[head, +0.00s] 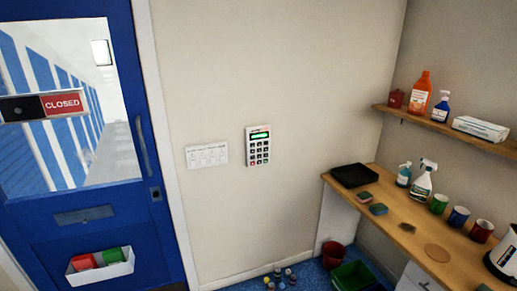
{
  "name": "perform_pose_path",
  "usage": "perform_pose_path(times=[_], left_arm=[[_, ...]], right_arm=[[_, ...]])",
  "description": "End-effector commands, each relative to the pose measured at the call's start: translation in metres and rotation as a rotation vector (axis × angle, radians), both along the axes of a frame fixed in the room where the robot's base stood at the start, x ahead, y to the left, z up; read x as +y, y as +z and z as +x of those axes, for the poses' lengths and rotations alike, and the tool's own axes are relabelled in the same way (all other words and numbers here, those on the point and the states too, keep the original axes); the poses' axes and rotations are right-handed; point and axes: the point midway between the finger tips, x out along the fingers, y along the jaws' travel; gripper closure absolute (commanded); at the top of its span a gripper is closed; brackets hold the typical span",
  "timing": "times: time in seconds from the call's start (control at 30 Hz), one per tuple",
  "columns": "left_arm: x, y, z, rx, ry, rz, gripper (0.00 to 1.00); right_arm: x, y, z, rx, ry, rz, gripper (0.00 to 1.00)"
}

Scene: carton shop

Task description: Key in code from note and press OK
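A white keypad (258,146) with dark keys and a lit green display (260,135) is mounted on the beige wall. The characters on the display are too small to read. A white note (207,155) with several small marked boxes is on the wall just left of the keypad. Its writing is too small to read. Neither of my grippers is in the head view, and nothing covers the keypad or the note.
A blue door (100,200) with a CLOSED sign (62,103) stands at the left. A wooden counter (405,232) with cups and spray bottles runs along the right, below a shelf (450,128). Small bottles (280,278) and a red bin (333,254) are on the floor.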

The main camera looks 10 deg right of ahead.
Motion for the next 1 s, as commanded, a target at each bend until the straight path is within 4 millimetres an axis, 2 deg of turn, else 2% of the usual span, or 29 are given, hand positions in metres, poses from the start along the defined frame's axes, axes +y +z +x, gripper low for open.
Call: perform_pose_path(times=[0.07,0.3,0.33,1.0], left_arm=[[0.0,0.0,0.0,0.0,0.0,0.0,0.57],[0.0,0.0,0.0,0.0,0.0,0.0,0.57],[0.0,0.0,0.0001,0.0,0.0,0.0,0.57],[0.0,0.0,0.0001,0.0,0.0,0.0,0.57]], right_arm=[[0.0,0.0,0.0001,0.0,0.0,0.0,0.6],[0.0,0.0,0.0001,0.0,0.0,0.0,0.97],[0.0,0.0,0.0001,0.0,0.0,0.0,1.0],[0.0001,0.0001,0.0002,0.0,0.0,0.0,1.0]])
